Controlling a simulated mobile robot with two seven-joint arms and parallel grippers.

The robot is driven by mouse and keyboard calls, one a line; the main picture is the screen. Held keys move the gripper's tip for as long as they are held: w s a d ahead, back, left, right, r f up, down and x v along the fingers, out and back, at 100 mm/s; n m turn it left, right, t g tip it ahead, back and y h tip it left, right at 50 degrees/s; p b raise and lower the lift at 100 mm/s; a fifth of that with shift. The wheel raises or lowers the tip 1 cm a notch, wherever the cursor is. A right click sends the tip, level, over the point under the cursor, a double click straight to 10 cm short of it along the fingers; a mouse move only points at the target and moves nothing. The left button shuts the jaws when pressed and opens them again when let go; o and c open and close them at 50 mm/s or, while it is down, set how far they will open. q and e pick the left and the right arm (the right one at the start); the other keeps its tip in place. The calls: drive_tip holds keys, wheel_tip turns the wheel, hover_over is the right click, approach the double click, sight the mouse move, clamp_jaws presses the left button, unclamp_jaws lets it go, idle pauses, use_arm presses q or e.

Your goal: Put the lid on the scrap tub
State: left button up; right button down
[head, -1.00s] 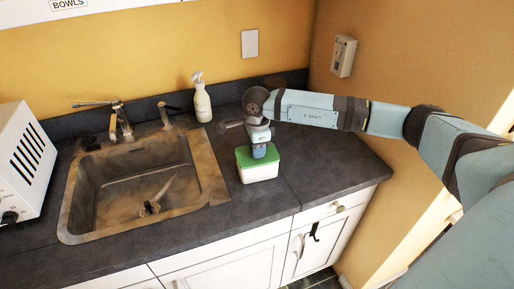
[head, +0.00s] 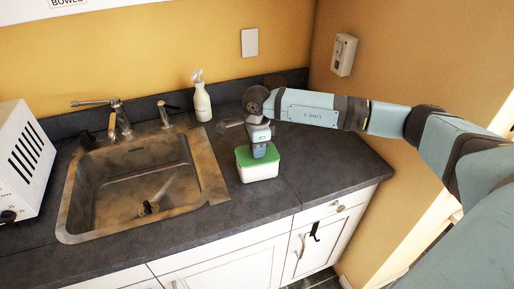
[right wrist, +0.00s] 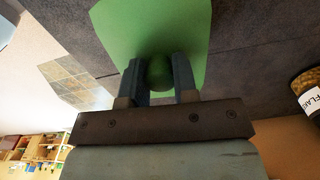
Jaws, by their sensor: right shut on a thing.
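The scrap tub (head: 260,174) is a white box on the dark counter, right of the sink. The green lid (head: 243,155) lies flat over its top; at this size I see no clear gap between them, but cannot tell whether it is fully seated. My right gripper (head: 261,154) points down from above, shut on the lid's round green knob. In the right wrist view the knob (right wrist: 160,71) sits between the two fingers of the gripper (right wrist: 160,80), with the green lid (right wrist: 120,25) beyond. The tub is hidden there. My left gripper is not in view.
The sink (head: 140,185) is left of the tub, with a tap (head: 121,122) behind it. A soap bottle (head: 202,102) stands at the back, and a white slotted appliance (head: 22,160) at far left. Counter right of the tub is clear. A labelled jar (right wrist: 311,92) shows in the wrist view.

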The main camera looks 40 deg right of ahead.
idle(0.3)
drive_tip(key=shift+c, duration=1.6)
unclamp_jaws()
drive_tip(key=shift+r, duration=0.1)
drive_tip(key=shift+r+p, duration=1.6)
drive_tip(key=shift+r, duration=1.85)
